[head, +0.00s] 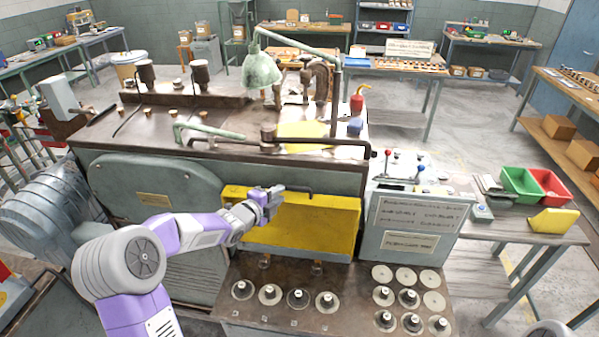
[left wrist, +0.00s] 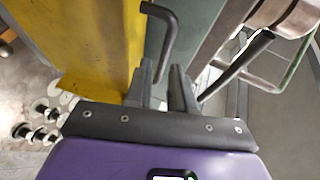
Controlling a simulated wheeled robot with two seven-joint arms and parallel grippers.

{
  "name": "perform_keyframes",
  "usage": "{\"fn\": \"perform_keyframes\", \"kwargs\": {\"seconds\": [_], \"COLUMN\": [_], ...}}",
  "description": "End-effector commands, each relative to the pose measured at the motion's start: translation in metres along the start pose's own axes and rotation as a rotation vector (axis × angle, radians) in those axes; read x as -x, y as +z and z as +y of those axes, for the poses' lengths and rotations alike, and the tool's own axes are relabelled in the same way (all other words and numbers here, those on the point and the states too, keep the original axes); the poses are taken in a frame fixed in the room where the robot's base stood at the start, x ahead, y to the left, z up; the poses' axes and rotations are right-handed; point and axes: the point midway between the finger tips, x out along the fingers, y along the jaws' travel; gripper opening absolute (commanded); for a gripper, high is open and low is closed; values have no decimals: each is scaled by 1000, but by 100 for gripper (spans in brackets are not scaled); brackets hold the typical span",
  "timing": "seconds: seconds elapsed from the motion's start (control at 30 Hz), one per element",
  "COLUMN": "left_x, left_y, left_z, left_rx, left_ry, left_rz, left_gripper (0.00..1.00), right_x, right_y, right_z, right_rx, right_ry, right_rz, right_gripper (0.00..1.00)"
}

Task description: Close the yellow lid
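The yellow lid (head: 312,228) is a long box-like cover on the front of the machine. It hangs tilted outward, and a dark bar handle (head: 300,189) runs along its top edge. My left gripper (head: 279,190) is at the lid's upper left part, close to the handle. In the left wrist view the two grey fingers (left wrist: 163,82) stand apart with a gap between them. The bent dark handle (left wrist: 160,40) is just ahead of the fingertips, and the yellow lid (left wrist: 85,45) is to the left. My right gripper is not seen.
A grey control box (head: 415,222) with labels stands right of the lid. Several round tooling pieces (head: 298,298) sit on the bench below. Green (head: 520,184) and red (head: 549,184) bins are at the right. A green lamp (head: 261,68) stands on the machine top.

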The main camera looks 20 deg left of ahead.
Motion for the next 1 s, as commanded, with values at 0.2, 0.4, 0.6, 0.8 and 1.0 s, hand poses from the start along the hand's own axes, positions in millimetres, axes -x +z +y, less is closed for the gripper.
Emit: {"fn": "perform_keyframes", "kwargs": {"seconds": [0.2, 0.4, 0.6, 0.8, 1.0], "left_x": [-15, -45, -67, -75, -75], "left_y": [0, 0, 0, 0, 0], "left_z": [-1, -1, -1, 0, 0], "left_rx": [2, 3, 3, 4, 3], "left_ry": [0, 0, 0, 0, 1], "left_rz": [0, 1, -1, -1, -1], "left_gripper": [23, 23, 23, 23, 23], "right_x": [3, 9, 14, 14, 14], "right_y": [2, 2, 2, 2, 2], "right_z": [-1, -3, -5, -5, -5], "right_rx": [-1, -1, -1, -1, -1], "right_ry": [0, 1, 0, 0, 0], "right_rz": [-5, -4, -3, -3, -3], "right_gripper": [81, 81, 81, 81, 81]}}
